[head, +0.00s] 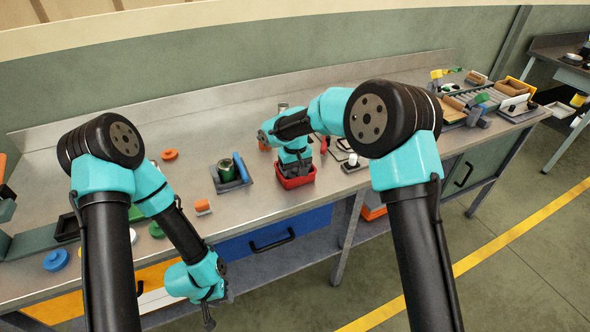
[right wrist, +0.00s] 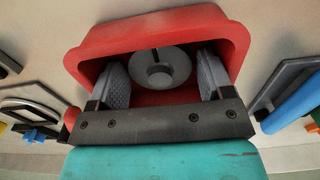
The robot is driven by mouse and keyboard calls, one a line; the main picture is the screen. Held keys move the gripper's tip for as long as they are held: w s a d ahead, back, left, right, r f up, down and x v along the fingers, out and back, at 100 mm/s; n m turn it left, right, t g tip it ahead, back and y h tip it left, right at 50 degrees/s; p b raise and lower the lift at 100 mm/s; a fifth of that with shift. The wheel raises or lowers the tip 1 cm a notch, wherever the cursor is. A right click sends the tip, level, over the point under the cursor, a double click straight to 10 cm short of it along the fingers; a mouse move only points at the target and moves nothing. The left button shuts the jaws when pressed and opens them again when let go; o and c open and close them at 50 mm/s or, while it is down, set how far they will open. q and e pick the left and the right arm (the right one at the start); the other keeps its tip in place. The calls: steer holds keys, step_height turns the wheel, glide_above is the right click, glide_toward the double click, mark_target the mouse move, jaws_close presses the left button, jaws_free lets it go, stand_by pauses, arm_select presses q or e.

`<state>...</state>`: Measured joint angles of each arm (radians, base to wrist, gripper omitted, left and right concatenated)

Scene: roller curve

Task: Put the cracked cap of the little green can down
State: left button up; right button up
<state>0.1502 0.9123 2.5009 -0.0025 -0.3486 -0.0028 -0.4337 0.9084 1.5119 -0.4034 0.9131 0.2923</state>
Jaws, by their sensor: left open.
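The grey cap (right wrist: 158,68), with a dark crack line at its rim, lies inside the red tray (right wrist: 235,38) in the right wrist view. My right gripper (right wrist: 162,85) reaches into the tray with its two fingers apart, one on each side of the cap, with gaps between. In the head view the red tray (head: 297,182) stands near the bench's front edge, and my right gripper (head: 294,168) is over it, hiding the cap. The green can (head: 225,170) stands on a dark holder left of the tray. My left gripper (head: 208,316) hangs open and empty in front of the bench.
A blue cylinder (head: 241,168) lies beside the can. A dark holder with a white piece (head: 350,163) is right of the tray. Rollers and trays (head: 480,97) fill the bench's far right.

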mark_target(295, 170)
steer(key=shift+r, duration=0.1)
step_height(295, 170, up, 12)
steer(key=shift+r, duration=0.25)
stand_by(0.5)
stand_by(0.4)
steer(key=s+d+f+y, duration=0.1)
steer(key=d+f, duration=0.1)
steer(key=d, duration=0.2)
steer(key=s+d+f+t+y, duration=0.1)
steer(key=d+f, duration=0.2)
steer(key=d, duration=0.1)
steer(key=s+d+f+t+y, duration=0.1)
steer(key=d+f, duration=0.2)
steer(key=d, duration=0.1)
steer(key=shift+s+d+y, duration=0.2)
steer(key=shift+d+y, duration=0.05)
steer(key=shift+y, duration=0.05)
steer(key=s+d+f+m+t, duration=0.2)
steer(key=s+d+f, duration=0.3)
steer(key=d+f, duration=0.15)
steer(key=s+d+f+m+g, duration=0.3)
steer(key=s+f+m, duration=0.1)
steer(key=s+f, duration=1.8)
steer(key=shift+s+d+m, duration=0.2)
steer(key=shift+s+m, duration=0.1)
steer(key=shift+s, duration=0.5)
